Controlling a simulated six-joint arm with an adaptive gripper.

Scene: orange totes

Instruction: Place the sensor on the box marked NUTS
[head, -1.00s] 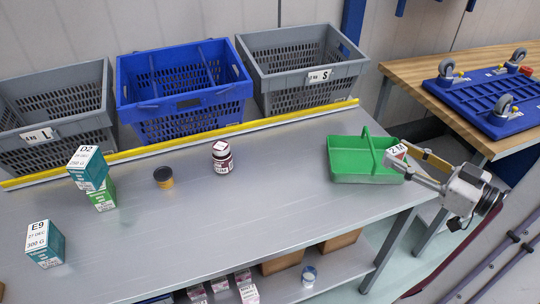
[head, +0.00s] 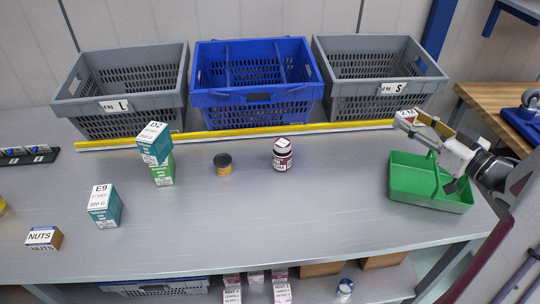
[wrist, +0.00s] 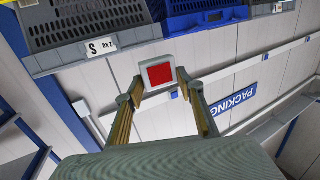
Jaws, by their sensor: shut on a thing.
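The box marked NUTS (head: 43,238), small and brown with a white label, sits at the left front of the grey table. My gripper (head: 412,122) is at the far right of the head view, above the back of the green tray. In the wrist view my gripper (wrist: 160,84) is shut on the sensor (wrist: 158,73), a small white square block with a red face, held at the fingertips. The sensor also shows small at the fingertips in the head view (head: 404,116). The gripper is far from the NUTS box.
The green tray (head: 462,208) stands below the arm. Crates line the back behind a yellow rail (head: 225,133).

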